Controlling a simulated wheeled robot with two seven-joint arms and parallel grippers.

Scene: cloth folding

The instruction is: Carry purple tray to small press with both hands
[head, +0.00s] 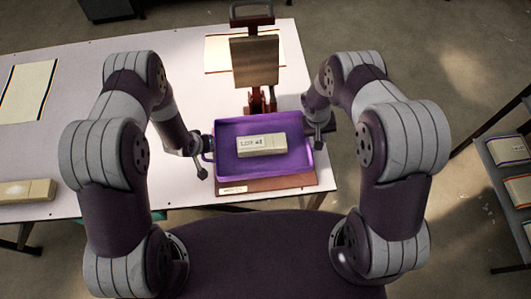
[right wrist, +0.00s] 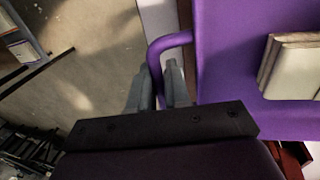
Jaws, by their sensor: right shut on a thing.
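The purple tray (head: 228,128) is at the front right of the white table, level, with a pale block marked LOT (head: 262,145) inside. My right gripper (head: 317,140) is at the tray's right side. In the right wrist view its fingers (right wrist: 160,88) are shut on the purple handle (right wrist: 166,42). My left gripper (head: 205,160) is at the tray's left handle; its fingers are too small to tell open from shut. The small press (head: 254,62), with a brown plate and red base, stands just behind the tray.
A reddish-brown board (head: 285,184) shows under the tray's front edge; I cannot tell whether they touch. Another pale block (head: 28,190) and a bordered sheet (head: 30,90) lie at the left. A shelf (head: 505,160) stands right, across open floor.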

